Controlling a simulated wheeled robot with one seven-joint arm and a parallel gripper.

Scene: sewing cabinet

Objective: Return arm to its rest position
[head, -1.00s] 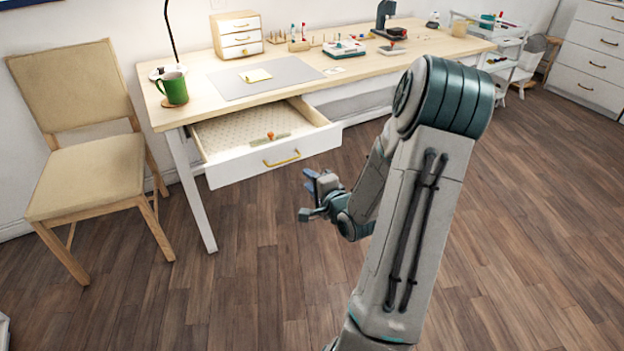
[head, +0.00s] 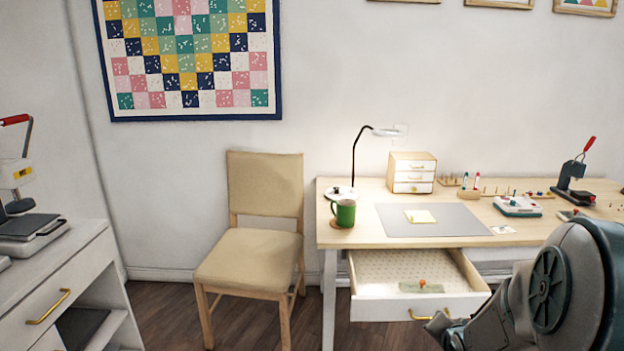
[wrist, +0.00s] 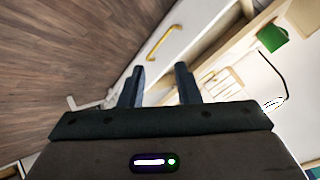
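My arm (head: 570,295) fills the lower right of the head view, in front of the sewing table's right part. My gripper (wrist: 161,78) shows in the wrist view with its two dark fingers apart and nothing between them. In the head view only a small part of the arm's end shows at the bottom edge, by the drawer handle. The white drawer (head: 385,308) of the table is pulled open. It holds a small greenish item with an orange top (head: 422,286). In the wrist view the drawer front's yellow handle (wrist: 164,42) is beyond the fingers.
The wooden table (head: 355,238) carries a green mug (head: 344,213), a lamp (head: 356,155), a grey mat (head: 455,220) and a small drawer box (head: 412,172). A beige chair (head: 252,262) stands to its left. A white cabinet (head: 60,285) is at far left. Floor (head: 170,315) between is clear.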

